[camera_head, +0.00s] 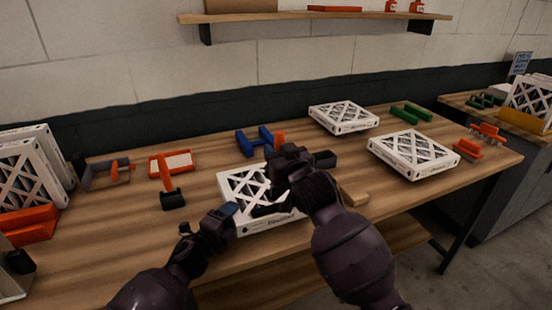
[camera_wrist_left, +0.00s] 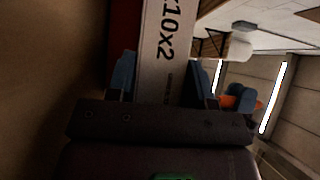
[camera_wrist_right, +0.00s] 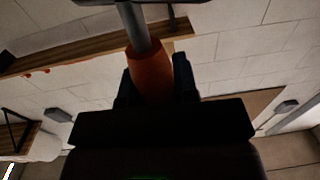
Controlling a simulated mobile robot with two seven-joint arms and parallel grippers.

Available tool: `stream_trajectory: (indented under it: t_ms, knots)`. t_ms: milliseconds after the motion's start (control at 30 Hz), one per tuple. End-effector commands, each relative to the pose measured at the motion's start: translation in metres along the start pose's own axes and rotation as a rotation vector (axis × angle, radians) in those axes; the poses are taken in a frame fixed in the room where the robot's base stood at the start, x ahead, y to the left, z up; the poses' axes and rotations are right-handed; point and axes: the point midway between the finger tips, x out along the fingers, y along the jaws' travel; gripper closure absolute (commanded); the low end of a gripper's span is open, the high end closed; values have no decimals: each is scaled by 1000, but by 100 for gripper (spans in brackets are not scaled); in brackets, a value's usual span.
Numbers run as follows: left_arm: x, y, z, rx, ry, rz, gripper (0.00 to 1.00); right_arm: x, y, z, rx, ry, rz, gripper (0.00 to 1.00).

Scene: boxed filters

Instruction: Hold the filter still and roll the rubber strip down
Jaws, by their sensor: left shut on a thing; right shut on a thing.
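A white cardboard-framed filter (camera_head: 233,186) with a lattice face lies flat on the bench (camera_head: 215,275), partly hidden by my right arm. My left gripper (camera_head: 231,212) is shut on its near left edge. In the left wrist view the fingers (camera_wrist_left: 160,85) stand either side of the printed white frame (camera_wrist_left: 158,35). My right gripper (camera_head: 283,160) is above the filter, shut on an orange handle (camera_wrist_right: 151,75) with a grey metal shaft (camera_wrist_right: 135,28). The dark head of this tool is cut off at the top of the right wrist view. I cannot make out the rubber strip clearly.
Two more filters (camera_head: 343,117) (camera_head: 413,154) lie at the back and right. Blue (camera_head: 256,140), orange (camera_head: 170,165) and green (camera_head: 411,112) fixtures stand around. Upright filters (camera_head: 27,170) are at far left. A wooden block (camera_head: 354,193) lies right of my right arm.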

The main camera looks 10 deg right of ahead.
Motion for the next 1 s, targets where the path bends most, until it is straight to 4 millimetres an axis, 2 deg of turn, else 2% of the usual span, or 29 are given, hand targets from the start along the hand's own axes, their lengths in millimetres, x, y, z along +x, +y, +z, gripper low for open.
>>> stream_trajectory:
  t_ms: [600, 1000]
  knots:
    - [0, 0, 0, 0, 1, 0, 78, 0, -1, -39, 0, 4, -1, 96]
    - [0, 0, 0, 0, 1, 0, 78, 0, 0, -45, -1, 2, -1, 96]
